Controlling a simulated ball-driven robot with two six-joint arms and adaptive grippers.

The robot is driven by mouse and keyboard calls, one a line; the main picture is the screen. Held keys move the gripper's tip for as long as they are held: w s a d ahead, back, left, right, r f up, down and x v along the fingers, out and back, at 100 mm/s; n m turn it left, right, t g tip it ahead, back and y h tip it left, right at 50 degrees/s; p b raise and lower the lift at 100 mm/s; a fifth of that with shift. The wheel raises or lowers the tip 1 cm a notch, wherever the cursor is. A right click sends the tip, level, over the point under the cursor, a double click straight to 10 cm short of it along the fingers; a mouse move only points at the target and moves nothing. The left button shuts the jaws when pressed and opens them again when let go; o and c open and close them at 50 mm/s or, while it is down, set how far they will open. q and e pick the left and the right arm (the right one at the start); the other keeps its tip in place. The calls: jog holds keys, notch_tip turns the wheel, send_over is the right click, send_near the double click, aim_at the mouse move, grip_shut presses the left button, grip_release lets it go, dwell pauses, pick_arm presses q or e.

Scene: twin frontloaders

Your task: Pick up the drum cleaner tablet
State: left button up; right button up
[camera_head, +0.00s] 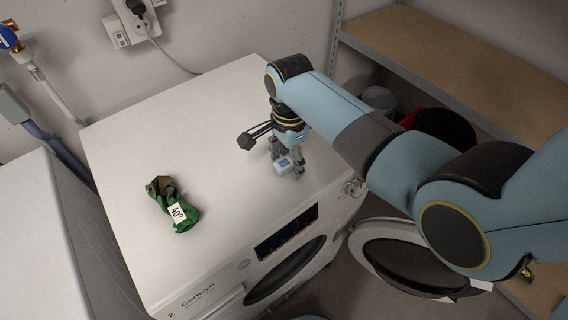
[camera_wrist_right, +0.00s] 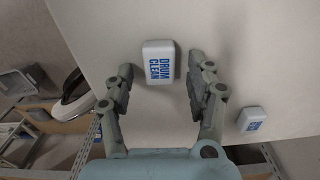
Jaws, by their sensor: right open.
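The drum cleaner tablet (camera_head: 283,165) is a small white block with a blue label, on the white top of the washing machine (camera_head: 232,110) near its front right. In the right wrist view the tablet (camera_wrist_right: 158,62), marked "DRUM CLEAN", shows between the tips of my right gripper (camera_wrist_right: 160,76), with a gap on each side. In the head view my right gripper (camera_head: 287,162) points down over the tablet, open, its fingers partly around it. I cannot tell how far the tips are above the surface. My left gripper is not in view.
A green cloth with a "40°" tag (camera_head: 173,205) lies at left on the machine top. A second small white block with a blue label (camera_wrist_right: 251,119) shows in the wrist view. An open round door (camera_head: 415,258) and a wooden shelf (camera_head: 465,60) are at right.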

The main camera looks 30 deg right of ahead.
jog(key=c, duration=1.1)
jog(key=shift+r, duration=0.1)
